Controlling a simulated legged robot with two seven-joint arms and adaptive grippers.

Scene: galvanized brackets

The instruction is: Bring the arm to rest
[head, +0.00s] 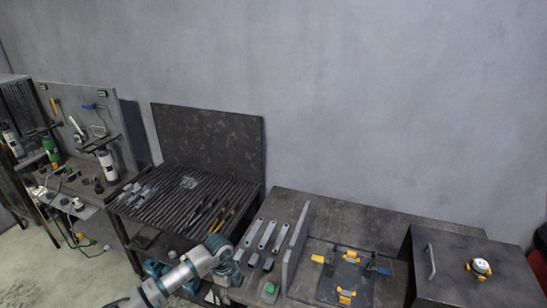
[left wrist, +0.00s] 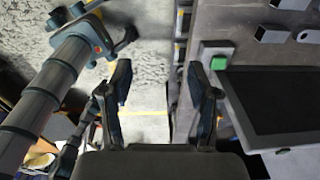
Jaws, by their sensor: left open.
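My left arm (head: 180,276) reaches in from the bottom of the head view. My left gripper (head: 231,274) is at its end, by the front left edge of the bracket bench (head: 345,212). In the left wrist view the left gripper (left wrist: 158,84) has its two dark fingers wide apart, with nothing between them. Behind the gap are the pale floor and a yellow line. Grey brackets (head: 268,235) lie on the bench, clear of the fingers. My right gripper cannot be made out.
A green button box (head: 269,289) is close to the left gripper's right. An upright grey plate (head: 297,248) and a fixture with yellow clamps (head: 346,295) stand beyond it. A slatted table (head: 180,203) is behind left; a dark box (head: 470,272) is right.

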